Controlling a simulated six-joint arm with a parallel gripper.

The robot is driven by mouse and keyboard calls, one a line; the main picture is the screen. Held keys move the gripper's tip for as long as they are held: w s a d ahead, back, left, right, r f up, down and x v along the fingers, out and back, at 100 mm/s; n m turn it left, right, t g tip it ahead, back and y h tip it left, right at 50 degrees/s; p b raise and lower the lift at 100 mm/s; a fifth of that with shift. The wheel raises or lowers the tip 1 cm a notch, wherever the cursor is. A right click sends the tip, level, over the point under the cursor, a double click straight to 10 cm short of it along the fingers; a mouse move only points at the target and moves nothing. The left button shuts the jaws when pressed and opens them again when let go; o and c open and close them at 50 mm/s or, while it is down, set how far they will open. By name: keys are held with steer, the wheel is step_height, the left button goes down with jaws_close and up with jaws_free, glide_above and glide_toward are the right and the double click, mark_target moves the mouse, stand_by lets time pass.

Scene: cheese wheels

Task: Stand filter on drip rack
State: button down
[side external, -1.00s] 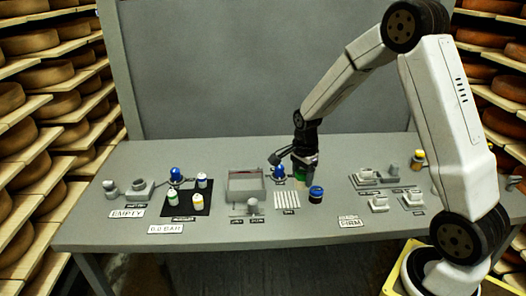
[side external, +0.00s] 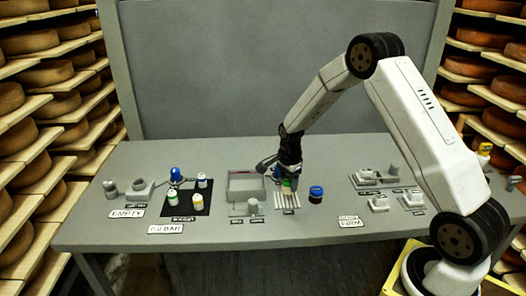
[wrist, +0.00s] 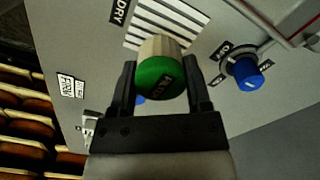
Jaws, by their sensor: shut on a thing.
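The filter (wrist: 160,72), a short cream cylinder with a green cap, is between the two fingers of my gripper (wrist: 160,84) in the wrist view. In the side view my gripper (side external: 289,171) points down, and the filter's green part (side external: 287,184) shows below the jaws. My gripper is shut on the filter. The drip rack (side external: 287,203), a patch of white slats, lies just in front of and below the filter in the side view. In the wrist view the rack (wrist: 165,22) shows beyond the filter, which hides part of it. I cannot tell whether they touch.
A black mat (side external: 186,208) holds several capped jars further left. A blue knob (wrist: 246,70) shows right of the filter in the wrist view.

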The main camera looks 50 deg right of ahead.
mark_target(287, 189)
steer(key=shift+w+f, duration=0.15)
steer(key=shift+f, duration=1.6)
steer(key=shift+f, duration=0.15)
jaws_free()
step_height(287, 189, up, 12)
steer(key=shift+r, duration=0.2)
